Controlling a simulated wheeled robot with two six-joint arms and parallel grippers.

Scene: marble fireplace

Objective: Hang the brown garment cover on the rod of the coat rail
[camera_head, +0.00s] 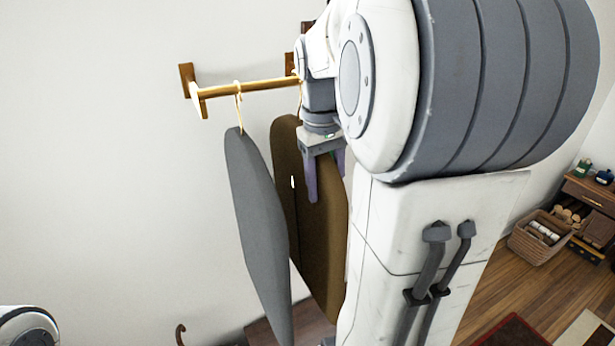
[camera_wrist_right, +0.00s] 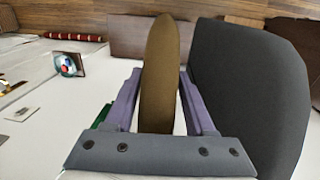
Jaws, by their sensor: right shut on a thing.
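The coat rail's wooden rod (camera_head: 262,86) runs out from the wall in the head view. A grey garment cover (camera_head: 255,210) hangs on it by a thin hook. The brown garment cover (camera_head: 325,250) is upright just right of the grey one, and a small gap shows between them in the right wrist view. My right gripper (camera_head: 327,184) is shut on the brown cover (camera_wrist_right: 160,90), with one finger on each side near its top. A piece of its hook shows near the rod's right part, but my wrist hides whether it rests on the rod.
The grey cover (camera_wrist_right: 245,85) stands close beside my right gripper's finger in the right wrist view. A wicker basket (camera_head: 535,240) and a wooden cabinet (camera_head: 590,195) are at the far right. The wall area left of the rail is clear.

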